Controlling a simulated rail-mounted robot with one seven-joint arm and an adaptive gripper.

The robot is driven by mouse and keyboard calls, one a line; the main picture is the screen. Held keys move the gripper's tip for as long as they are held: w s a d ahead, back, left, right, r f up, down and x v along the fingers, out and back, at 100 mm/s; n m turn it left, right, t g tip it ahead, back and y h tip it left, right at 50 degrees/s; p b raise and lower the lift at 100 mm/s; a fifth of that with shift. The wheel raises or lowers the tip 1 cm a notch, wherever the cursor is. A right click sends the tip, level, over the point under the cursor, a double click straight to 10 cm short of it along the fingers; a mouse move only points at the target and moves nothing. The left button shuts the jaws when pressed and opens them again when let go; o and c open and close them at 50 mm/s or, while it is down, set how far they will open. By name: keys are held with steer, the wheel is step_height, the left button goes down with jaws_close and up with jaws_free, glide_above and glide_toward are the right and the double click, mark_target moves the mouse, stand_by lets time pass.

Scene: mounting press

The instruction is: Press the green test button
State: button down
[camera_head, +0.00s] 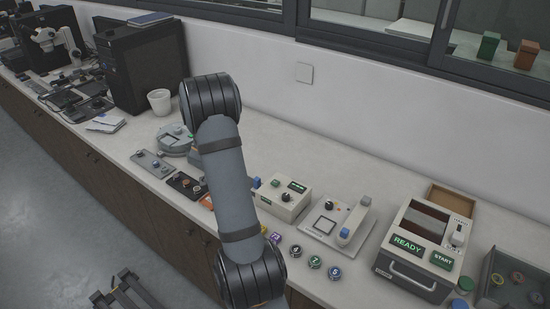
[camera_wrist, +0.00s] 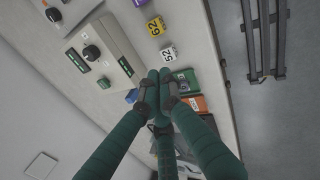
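A pale control box (camera_wrist: 108,50) with a black knob, green labels and a small green button (camera_wrist: 103,83) is left of my gripper in the wrist view. I cannot read whether that button is marked as test. The same box appears in the head view (camera_head: 283,207), right of my arm. My gripper (camera_wrist: 159,74) has its dark green fingers together, with no object visible between them. The tips are apart from the green button in the picture; their height above the bench is unclear. My gripper is not seen in the head view, where my arm blocks part of the bench.
Yellow (camera_wrist: 155,27) and white (camera_wrist: 168,53) numbered blocks lie near my fingertips. A green item and an orange item (camera_wrist: 194,104) are close to the fingers. A press with READY and START panels (camera_head: 418,250) stands at the right. Several round labelled pieces (camera_head: 315,262) line the bench front.

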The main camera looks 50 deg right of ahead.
steer(key=s+d+r+n+h, duration=0.25)
steer(key=d+n, duration=0.25)
steer(key=d, duration=0.6)
step_height(320, 180, up, 5)
steer(key=n+h, duration=0.3)
steer(key=n, duration=0.7)
glide_above(275, 184)
steer(key=shift+f, duration=0.1)
steer(key=shift+f, duration=0.1)
step_height(275, 184, down, 9)
steer(key=b, duration=0.7)
steer(key=shift+b, duration=0.4)
steer(key=shift+f+b, duration=0.25)
steer(key=shift+b, duration=0.3)
